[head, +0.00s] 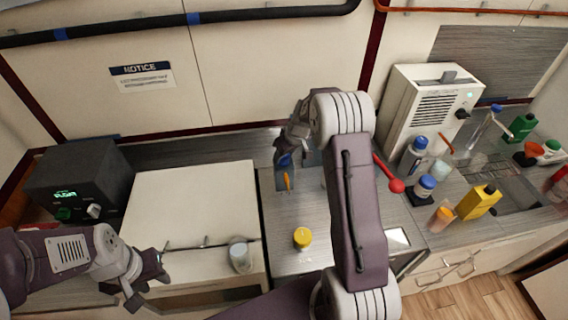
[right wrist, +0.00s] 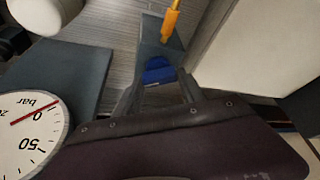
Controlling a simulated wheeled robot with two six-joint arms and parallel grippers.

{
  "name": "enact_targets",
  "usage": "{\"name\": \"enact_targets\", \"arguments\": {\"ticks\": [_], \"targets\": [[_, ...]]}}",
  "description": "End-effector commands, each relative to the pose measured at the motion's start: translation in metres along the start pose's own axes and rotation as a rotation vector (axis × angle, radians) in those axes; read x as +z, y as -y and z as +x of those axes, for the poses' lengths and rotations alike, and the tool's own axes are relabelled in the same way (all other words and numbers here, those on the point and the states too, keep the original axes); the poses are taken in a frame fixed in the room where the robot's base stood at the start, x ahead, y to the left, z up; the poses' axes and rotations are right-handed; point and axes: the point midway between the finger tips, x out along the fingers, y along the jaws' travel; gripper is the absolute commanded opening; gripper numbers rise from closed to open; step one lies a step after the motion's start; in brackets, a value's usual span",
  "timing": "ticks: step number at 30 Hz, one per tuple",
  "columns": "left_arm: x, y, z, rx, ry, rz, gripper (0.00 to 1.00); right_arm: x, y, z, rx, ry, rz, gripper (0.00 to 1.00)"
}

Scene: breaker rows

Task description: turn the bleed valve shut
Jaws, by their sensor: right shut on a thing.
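A blue knob (head: 285,160), which I take to be the bleed valve, sits on a grey plate at the back of the counter. An orange lever or pointer (head: 287,181) shows beside it. In the right wrist view the blue knob (right wrist: 158,72) is between the fingers of my right gripper (right wrist: 160,88), which is shut on it. The orange piece (right wrist: 170,24) lies just beyond. The fingers hide part of the knob, so its exact angle is unclear. My left gripper (head: 153,290) is open and empty over the front left of the counter.
A round gauge (right wrist: 28,135) marked bar is close by, its red needle near 0. A red ball-ended lever (head: 395,185) is right of my right arm. A yellow-capped container (head: 302,238) and a clear cup (head: 240,254) stand in front. Several bottles crowd the right counter.

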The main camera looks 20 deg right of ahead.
Motion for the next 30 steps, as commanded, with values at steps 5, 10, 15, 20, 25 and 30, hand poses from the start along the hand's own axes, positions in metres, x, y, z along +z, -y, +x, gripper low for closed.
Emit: {"name": "enact_targets", "arguments": {"ticks": [5, 10, 15, 20, 25, 30], "targets": [[0.004, 0.001, 0.035, 0.0, 0.0, 0.0, 0.36, 0.002, -0.002, 0.006, -0.061, -0.002, -0.153, 0.07], [0.005, 0.001, 0.045, 0.0, 0.0, 0.0, 0.36, 0.001, -0.003, 0.003, -0.125, 0.0, -0.302, 0.07], [0.005, 0.001, 0.046, 0.0, 0.0, 0.0, 0.36, 0.0, -0.004, 0.001, -0.187, 0.002, -0.453, 0.07], [0.004, 0.001, 0.041, 0.0, 0.0, 0.0, 0.36, -0.001, -0.004, -0.001, -0.246, 0.003, -0.591, 0.07], [0.003, 0.001, 0.031, 0.0, 0.0, 0.0, 0.36, -0.002, -0.005, -0.002, -0.302, 0.004, -0.726, 0.07], [0.002, 0.0, 0.021, 0.0, 0.0, 0.0, 0.36, -0.003, -0.005, -0.002, -0.349, 0.003, -0.839, 0.07]]}}
